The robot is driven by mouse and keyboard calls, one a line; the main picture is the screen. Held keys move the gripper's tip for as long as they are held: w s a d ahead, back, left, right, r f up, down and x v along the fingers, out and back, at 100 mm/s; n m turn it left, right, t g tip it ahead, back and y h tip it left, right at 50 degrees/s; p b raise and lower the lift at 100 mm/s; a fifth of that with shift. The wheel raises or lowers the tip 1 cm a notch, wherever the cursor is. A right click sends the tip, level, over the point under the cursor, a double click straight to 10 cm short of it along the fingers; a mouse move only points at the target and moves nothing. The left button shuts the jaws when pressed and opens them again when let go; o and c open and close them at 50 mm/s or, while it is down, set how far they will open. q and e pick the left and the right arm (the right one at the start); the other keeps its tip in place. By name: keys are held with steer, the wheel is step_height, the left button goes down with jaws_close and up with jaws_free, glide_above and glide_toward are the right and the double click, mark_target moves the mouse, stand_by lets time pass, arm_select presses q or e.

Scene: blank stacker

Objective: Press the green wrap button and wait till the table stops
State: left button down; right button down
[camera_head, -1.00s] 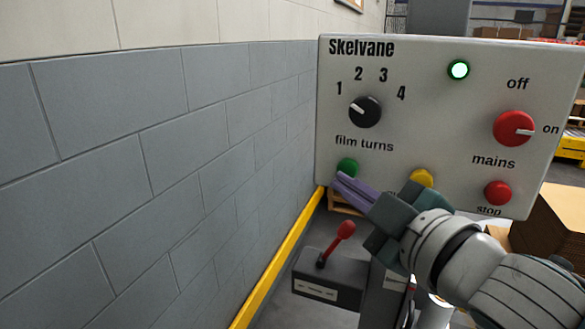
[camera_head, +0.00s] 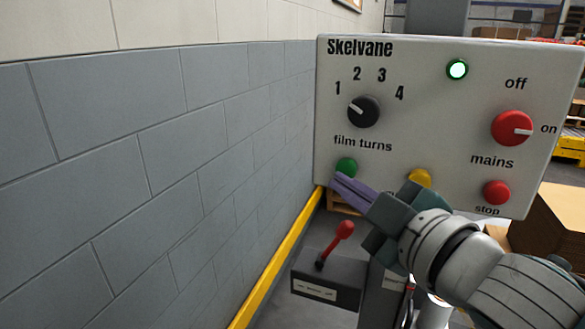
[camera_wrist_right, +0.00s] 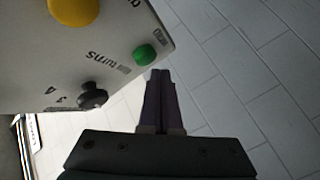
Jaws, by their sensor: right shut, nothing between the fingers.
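The green button (camera_head: 346,167) sits low on the left of the pale control panel (camera_head: 440,120), below the words "film turns". My right gripper (camera_head: 340,182) is shut and empty, its purple fingertips just below the green button in the head view. In the right wrist view the green button (camera_wrist_right: 146,54) shows whole beside the shut fingertips (camera_wrist_right: 160,74); whether they touch it I cannot tell. The mains knob (camera_head: 513,128) points to "on". The turntable is not visible. My left gripper is out of view.
A black dial (camera_head: 363,111), a yellow button (camera_head: 420,177) partly behind my gripper and a red stop button (camera_head: 496,192) share the panel. A red-knobbed lever (camera_head: 344,230) stands below. A grey block wall (camera_head: 150,170) runs along the left. Brown cardboard (camera_head: 555,225) lies at right.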

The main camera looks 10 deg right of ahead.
steer(key=shift+w+d, duration=0.1)
steer(key=shift+w, duration=0.05)
steer(key=shift+w+d, duration=0.15)
steer(key=shift+w, duration=0.1)
stand_by(0.7)
